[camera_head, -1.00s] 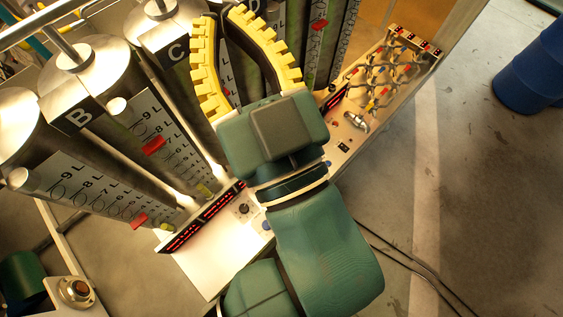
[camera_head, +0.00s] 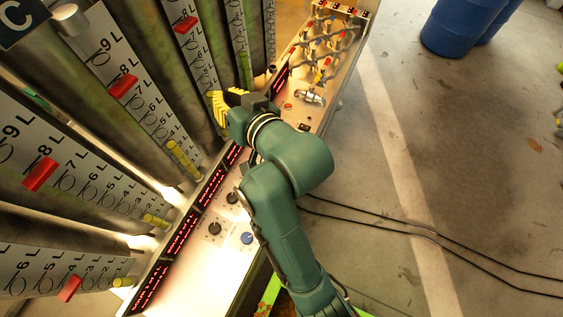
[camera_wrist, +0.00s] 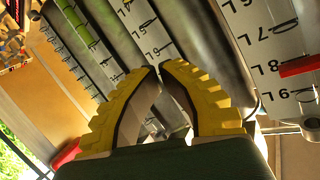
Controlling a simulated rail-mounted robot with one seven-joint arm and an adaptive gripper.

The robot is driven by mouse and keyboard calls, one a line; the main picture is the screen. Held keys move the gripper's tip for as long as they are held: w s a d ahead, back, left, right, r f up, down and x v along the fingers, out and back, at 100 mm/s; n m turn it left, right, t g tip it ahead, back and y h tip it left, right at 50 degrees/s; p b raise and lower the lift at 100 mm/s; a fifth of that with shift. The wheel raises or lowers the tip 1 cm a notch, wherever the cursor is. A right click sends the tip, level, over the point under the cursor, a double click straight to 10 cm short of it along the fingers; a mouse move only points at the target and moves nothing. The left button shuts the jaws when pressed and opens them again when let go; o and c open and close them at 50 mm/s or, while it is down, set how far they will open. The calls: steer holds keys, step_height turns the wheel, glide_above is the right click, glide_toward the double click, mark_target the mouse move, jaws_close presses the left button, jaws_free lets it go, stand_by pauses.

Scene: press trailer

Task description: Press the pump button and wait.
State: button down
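My gripper (camera_head: 226,102) has yellow ribbed fingers and is over the panel's left side, beside the clear cylinders. In the wrist view its fingertips (camera_wrist: 160,68) come together with nothing between them. A blue round button (camera_head: 247,238) is on the white panel (camera_head: 215,265), left of my forearm. An orange-red round button (camera_head: 287,106) is farther up the panel, right of my gripper. I cannot read a label that tells which one is the pump button. The wrist view shows cylinders and scales, and no button I can make out.
Tall cylinders with litre scales (camera_head: 125,60) and red markers stand close on the left. Red digital displays (camera_head: 183,232) and black knobs (camera_head: 214,228) line the panel. A metal fitting (camera_head: 310,97) and hoses are at its far end. Open floor and blue barrels (camera_head: 455,25) are right.

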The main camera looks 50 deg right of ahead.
steer(key=s+d+f+m+g+b, duration=0.1)
steer(key=d+f+b, duration=0.2)
steer(key=f, duration=0.7)
steer(key=s+d+f+m+g+b, duration=0.2)
steer(key=d+f+b, duration=0.1)
steer(key=f, duration=0.7)
steer(key=s+d+f+m+g+b, duration=0.2)
steer(key=d+f+b, duration=0.1)
steer(key=f, duration=0.7)
steer(key=shift+f+y+b, duration=0.35)
steer(key=shift+y, duration=0.05)
step_height(320, 180, down, 7)
steer(key=b, duration=0.8)
steer(key=shift+f, duration=0.9)
steer(key=shift+f, duration=0.45)
steer(key=shift+f, duration=0.45)
